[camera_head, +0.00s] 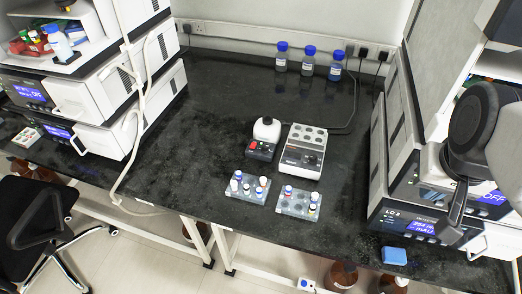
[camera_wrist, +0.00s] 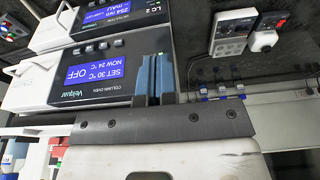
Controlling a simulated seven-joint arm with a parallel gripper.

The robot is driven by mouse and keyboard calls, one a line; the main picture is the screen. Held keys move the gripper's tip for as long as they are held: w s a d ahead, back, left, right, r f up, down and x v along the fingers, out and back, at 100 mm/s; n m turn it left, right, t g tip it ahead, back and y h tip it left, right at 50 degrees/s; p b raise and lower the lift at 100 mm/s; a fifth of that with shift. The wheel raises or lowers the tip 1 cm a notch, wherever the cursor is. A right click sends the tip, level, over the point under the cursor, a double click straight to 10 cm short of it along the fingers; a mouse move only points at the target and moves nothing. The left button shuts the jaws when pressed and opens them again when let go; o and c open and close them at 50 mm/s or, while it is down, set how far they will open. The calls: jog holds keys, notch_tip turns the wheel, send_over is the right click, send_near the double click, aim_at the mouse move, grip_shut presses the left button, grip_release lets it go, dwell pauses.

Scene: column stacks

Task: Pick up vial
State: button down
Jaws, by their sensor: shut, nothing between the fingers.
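Small vials with white, blue, red and dark caps stand in two pale racks near the front of the bench. The left rack (camera_head: 232,196) holds several vials (camera_head: 247,186). The right rack (camera_head: 297,208) holds several vials (camera_head: 313,205) and has empty holes. Which vial the task means cannot be told. My gripper (camera_wrist: 155,76) shows in the wrist view with its two blue fingers together and nothing between them. It is in front of the column oven's panel (camera_wrist: 108,70), away from the racks. The racks cannot be made out in the wrist view.
A white block device (camera_head: 303,150) and a small mixer (camera_head: 265,134) stand behind the racks. Blue-capped bottles (camera_head: 308,62) stand along the back wall. Instrument stacks flank the bench at left (camera_head: 105,120) and right (camera_head: 405,160). A blue block (camera_head: 394,256) lies at the right front. The bench's middle left is clear.

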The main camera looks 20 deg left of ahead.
jog(key=c, duration=1.8)
grip_release()
jog(key=o, duration=0.5)
jog(key=shift+c, duration=0.2)
jog(key=shift+r, duration=0.1)
